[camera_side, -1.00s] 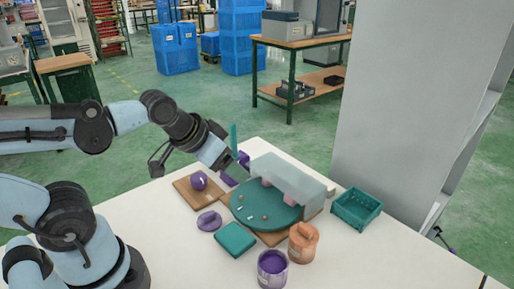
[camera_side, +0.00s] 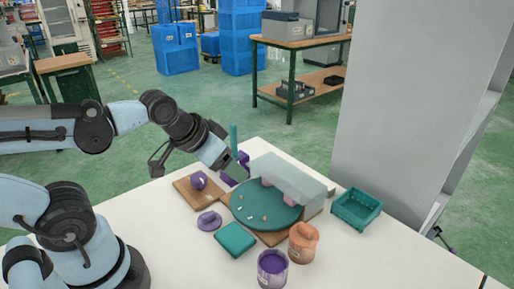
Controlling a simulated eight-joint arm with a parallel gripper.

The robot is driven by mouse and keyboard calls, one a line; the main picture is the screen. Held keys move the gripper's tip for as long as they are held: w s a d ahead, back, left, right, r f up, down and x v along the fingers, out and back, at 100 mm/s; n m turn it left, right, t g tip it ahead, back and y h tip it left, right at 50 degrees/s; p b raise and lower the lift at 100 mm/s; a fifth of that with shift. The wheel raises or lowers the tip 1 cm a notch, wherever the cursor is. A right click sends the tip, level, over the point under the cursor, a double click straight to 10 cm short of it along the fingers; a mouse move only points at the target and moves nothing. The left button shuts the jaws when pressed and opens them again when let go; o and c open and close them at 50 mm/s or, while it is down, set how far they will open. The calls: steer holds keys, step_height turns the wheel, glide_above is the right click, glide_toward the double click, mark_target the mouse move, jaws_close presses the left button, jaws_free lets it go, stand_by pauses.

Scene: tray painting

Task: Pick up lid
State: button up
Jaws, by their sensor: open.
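A purple lid (camera_side: 209,221) with a raised handle lies flat on the white table, left of the round teal tray (camera_side: 250,214). An open pot of purple paint (camera_side: 272,268) stands near the front of the table. An orange pot (camera_side: 303,242) stands behind it to the right, with an orange lid (camera_side: 304,231) on top. My gripper (camera_side: 236,170) is open above the back of the table, between the wooden board and the grey cover. It is apart from the purple lid, behind it and to its right.
A flat teal block (camera_side: 235,240) lies in front of the tray. A grey cover (camera_side: 290,182) stands over the tray's back. A teal crate (camera_side: 357,208) is at the right. The front right table is clear.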

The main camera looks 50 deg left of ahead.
mark_target(208, 214)
steer(key=c, duration=0.4)
steer(key=s+a+g, duration=0.3)
steer(key=s+g, duration=0.1)
steer(key=g, duration=0.3)
steer(key=shift+s+d+f, duration=0.1)
steer(key=shift+d+f, duration=0.05)
steer(key=shift+f, duration=3)
steer(key=shift+s+d+f, duration=0.1)
steer(key=shift+f, duration=3.05)
